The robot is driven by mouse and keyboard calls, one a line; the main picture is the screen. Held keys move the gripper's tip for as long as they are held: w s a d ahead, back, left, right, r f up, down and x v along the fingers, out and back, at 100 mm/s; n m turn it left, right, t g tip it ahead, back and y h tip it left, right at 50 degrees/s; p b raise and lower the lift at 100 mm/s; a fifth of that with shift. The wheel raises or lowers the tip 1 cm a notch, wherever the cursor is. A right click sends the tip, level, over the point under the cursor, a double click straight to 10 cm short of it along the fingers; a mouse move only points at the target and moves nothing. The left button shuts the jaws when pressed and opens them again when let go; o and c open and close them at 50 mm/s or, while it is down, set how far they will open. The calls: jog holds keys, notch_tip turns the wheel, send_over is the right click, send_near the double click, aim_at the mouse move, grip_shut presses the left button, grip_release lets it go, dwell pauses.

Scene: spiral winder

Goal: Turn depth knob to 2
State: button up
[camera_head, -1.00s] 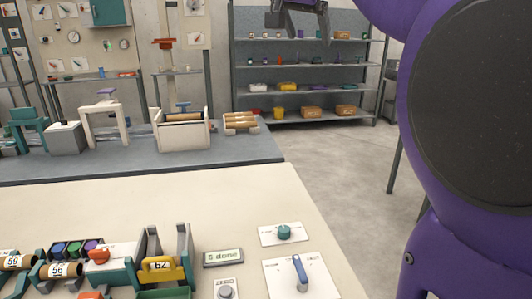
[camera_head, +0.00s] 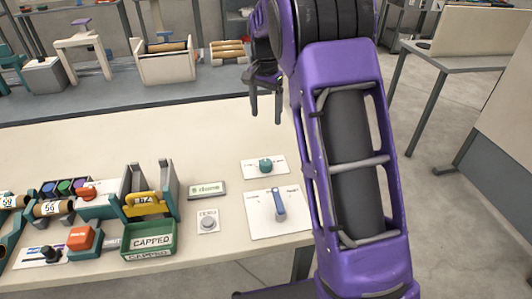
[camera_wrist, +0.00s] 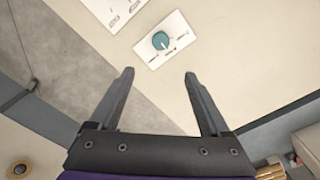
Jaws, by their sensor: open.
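The likely depth knob is a round teal knob (camera_head: 265,165) on a white plate near the table's right side; its markings are too small to read. It also shows in the wrist view (camera_wrist: 160,41), beyond the fingertips, with a pale pointer line. My gripper (camera_head: 266,121) is open and empty, above the table behind the knob in the head view. In the wrist view my gripper (camera_wrist: 158,76) has its two fingers wide apart, not touching the knob.
A grey button (camera_head: 208,222), a small display (camera_head: 206,189) and a green CAPPED tray (camera_head: 148,240) are to the left. The table behind the knob is clear.

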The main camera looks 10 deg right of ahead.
aim_at(266, 162)
notch_tip(266, 162, down, 18)
jog(key=shift+s+a+r+b, duration=0.1)
jog(key=shift+b, duration=0.5)
grip_shut()
dwell(0.3)
